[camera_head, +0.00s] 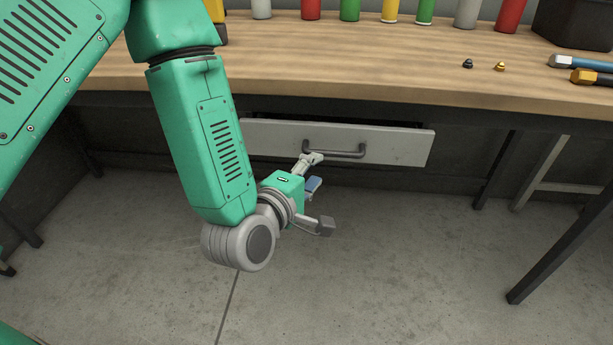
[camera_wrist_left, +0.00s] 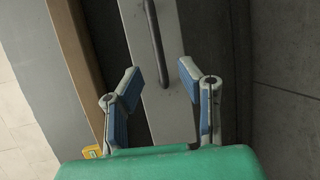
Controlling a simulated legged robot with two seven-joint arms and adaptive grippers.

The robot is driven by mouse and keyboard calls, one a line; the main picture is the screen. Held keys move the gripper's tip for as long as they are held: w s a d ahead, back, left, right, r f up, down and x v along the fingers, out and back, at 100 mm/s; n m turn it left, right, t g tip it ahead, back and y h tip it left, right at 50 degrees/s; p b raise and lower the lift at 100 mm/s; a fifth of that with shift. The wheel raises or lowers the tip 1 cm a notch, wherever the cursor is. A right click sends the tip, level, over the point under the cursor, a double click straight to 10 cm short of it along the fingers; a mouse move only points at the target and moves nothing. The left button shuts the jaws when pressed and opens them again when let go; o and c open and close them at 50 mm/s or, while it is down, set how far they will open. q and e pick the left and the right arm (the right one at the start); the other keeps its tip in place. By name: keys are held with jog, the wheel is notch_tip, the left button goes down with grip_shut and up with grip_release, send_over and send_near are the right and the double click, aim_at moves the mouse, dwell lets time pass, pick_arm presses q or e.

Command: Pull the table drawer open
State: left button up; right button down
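The table drawer (camera_head: 398,147) has a light grey front under the wooden tabletop, with a narrow dark gap above it. Its dark bar handle (camera_head: 345,154) runs across the front. My left gripper (camera_head: 317,171) is at the left end of the handle, with its fingers apart. In the left wrist view, the open left gripper (camera_wrist_left: 160,76) has one blue-padded finger on each side of the handle (camera_wrist_left: 155,40), whose near end shows between the fingertips. No finger is closed on it; I cannot tell whether either touches it. My right gripper is not in view.
The wooden tabletop (camera_head: 360,75) carries several coloured cylinders along the back, small fittings (camera_head: 500,66), tools (camera_head: 590,77) and a dark box (camera_head: 575,25) at right. A dark table leg (camera_head: 560,245) stands at right. The concrete floor before the drawer is clear.

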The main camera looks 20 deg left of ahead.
pick_arm(q)
jog(key=v, duration=0.3)
jog(key=shift+f, duration=0.1)
jog(key=m+t, duration=0.2)
jog(key=t, duration=0.2)
send_near(333, 155)
jog(key=w+b, duration=0.1)
jog(key=w, duration=0.2)
jog(key=w+b, duration=0.1)
jog(key=w, duration=0.3)
jog(key=w+r+b, duration=0.1)
jog(key=w, duration=0.2)
jog(key=shift+w+d, duration=0.25)
jog(key=shift+d, duration=0.15)
jog(key=shift+r, duration=0.1)
grip_shut()
